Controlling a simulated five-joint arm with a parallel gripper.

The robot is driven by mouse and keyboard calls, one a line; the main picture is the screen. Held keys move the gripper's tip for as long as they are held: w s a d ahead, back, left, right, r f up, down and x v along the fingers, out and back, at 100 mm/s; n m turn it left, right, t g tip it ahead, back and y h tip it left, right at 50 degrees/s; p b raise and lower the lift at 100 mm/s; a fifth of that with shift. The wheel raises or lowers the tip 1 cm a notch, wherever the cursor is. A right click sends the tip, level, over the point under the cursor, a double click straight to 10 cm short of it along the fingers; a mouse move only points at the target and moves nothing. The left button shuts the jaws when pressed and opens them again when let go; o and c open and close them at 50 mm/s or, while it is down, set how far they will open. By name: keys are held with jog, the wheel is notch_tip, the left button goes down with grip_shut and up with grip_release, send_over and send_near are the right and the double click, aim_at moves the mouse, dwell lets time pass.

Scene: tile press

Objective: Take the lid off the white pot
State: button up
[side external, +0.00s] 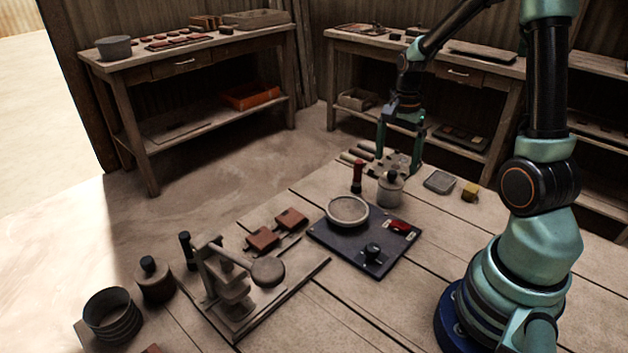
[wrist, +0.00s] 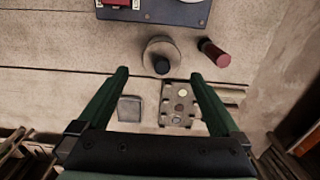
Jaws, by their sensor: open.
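The white pot (side external: 389,194) stands upright on the wooden table beside the blue base plate, its lid on. The lid has a dark knob (side external: 392,174) on top. In the wrist view I see the pot's pale round lid (wrist: 149,52) from above, the dark knob at its lower right. My gripper (side external: 399,162) is open and empty, pointing down just behind the pot in the side view. In the wrist view the fingertips (wrist: 159,73) are spread wide, with the knob roughly between and slightly beyond them. No contact with the pot is visible.
A red-and-black upright tool (side external: 357,178) stands close beside the pot, also in the wrist view (wrist: 214,53). A blue plate (side external: 341,248) bears a round dish. A holed rack (wrist: 178,104) and a grey dish (side external: 439,181) are near. A press (side external: 228,290) and dark pot (side external: 156,283) stand farther off.

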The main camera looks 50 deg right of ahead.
aim_at(393, 172)
jog(key=shift+w+f, duration=0.15)
jog(key=shift+f, duration=2.5)
jog(key=c, duration=1.2)
